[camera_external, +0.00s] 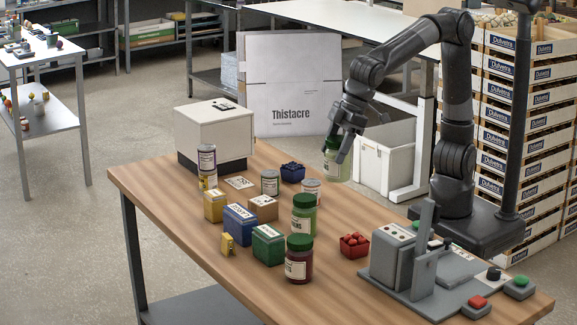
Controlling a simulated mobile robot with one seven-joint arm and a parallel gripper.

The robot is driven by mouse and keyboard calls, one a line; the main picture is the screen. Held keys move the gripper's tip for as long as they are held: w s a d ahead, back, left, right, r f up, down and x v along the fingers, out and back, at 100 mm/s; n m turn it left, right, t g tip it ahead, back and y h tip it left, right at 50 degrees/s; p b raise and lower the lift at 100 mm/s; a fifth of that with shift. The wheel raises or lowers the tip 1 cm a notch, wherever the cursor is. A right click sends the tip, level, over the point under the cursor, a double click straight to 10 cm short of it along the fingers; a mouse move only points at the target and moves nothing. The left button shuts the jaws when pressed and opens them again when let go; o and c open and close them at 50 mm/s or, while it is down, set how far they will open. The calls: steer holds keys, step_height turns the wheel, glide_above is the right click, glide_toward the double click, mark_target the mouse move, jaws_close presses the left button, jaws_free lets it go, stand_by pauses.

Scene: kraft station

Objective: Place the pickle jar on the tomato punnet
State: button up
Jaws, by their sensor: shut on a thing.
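My gripper (342,143) is shut on a pale green jar with a light label, the pickle jar (337,166). It holds the jar roughly upright, apparently in the air near the table's back right edge. The fingers cover part of the jar's upper half. The tomato punnet (347,252) is a small red box with red tomatoes in it. It sits on the table's right part, in front of my gripper and left of the grey machine. Nothing stands on the punnet.
A green jar (304,229) and a dark red jar (299,268) stand left of the punnet. Several tins and boxes, a blue punnet (293,175) and a white machine (214,135) are farther left. A grey machine (391,262) stands right of the punnet.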

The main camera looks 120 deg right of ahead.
steer(key=shift+s+d+f, duration=0.3)
steer(key=shift+s+d, duration=0.25)
steer(key=shift+s, duration=0.3)
steer(key=shift+w+a+f, duration=0.55)
steer(key=shift+a+f, duration=1.3)
steer(key=shift+w+a+f, duration=0.5)
steer(key=shift+a+f, duration=1.3)
steer(key=shift+f, duration=0.05)
steer(key=shift+w+a+f, duration=0.55)
steer(key=shift+a+f, duration=1.3)
steer(key=o, duration=1.4)
steer(key=shift+f, duration=0.15)
steer(key=shift+o, duration=0.2)
